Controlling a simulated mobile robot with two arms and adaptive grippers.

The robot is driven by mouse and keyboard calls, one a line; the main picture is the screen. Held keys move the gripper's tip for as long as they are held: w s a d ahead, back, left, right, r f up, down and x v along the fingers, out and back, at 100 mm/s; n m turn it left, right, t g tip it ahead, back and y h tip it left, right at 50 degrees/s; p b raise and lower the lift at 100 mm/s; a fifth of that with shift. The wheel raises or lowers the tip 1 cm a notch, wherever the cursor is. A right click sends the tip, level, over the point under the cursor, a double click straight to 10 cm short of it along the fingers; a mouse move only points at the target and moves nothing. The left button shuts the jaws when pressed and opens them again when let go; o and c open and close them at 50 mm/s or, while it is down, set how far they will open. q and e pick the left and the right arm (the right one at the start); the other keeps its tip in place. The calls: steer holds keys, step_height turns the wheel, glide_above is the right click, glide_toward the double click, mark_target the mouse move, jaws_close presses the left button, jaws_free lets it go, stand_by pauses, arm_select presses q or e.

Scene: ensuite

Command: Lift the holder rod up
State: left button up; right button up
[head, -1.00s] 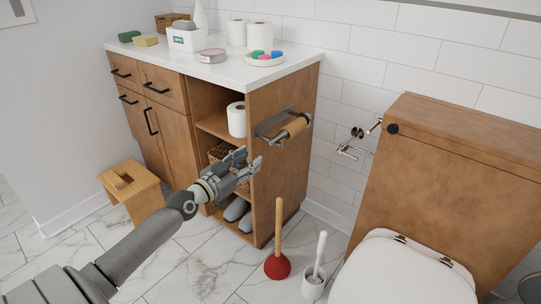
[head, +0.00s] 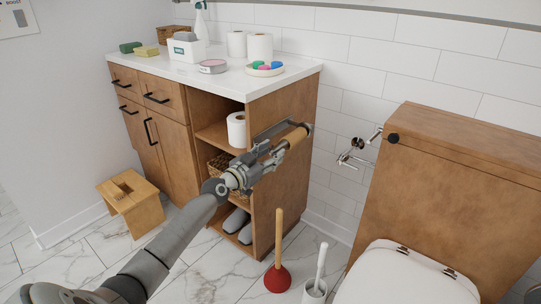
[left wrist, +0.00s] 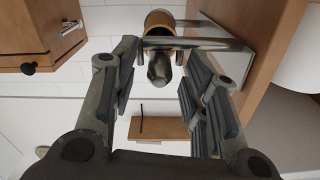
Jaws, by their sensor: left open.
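The toilet paper holder is a metal bracket (head: 268,130) on the side panel of the wooden cabinet. It carries a brown cardboard roll (head: 297,137) on its rod. In the left wrist view the rod's dark rounded end (left wrist: 160,68) points at the camera, with the brown roll (left wrist: 160,20) behind it and the shiny bracket (left wrist: 212,50) to the right. My left gripper (head: 271,153) is open at the near end of the holder. Its fingers (left wrist: 157,75) lie on both sides of the rod end; contact cannot be told. My right gripper is out of view.
The cabinet (head: 285,185) stands close beside the gripper, with open shelves holding a paper roll (head: 236,130). A plunger (head: 278,280) and toilet brush (head: 316,287) stand on the floor below. The toilet (head: 415,275) is at the right. A wooden stool (head: 130,200) is at the left.

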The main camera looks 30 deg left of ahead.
arm_select(q)
steer(key=shift+w, duration=0.15)
jaws_close()
steer(key=shift+r, duration=0.1)
stand_by(0.4)
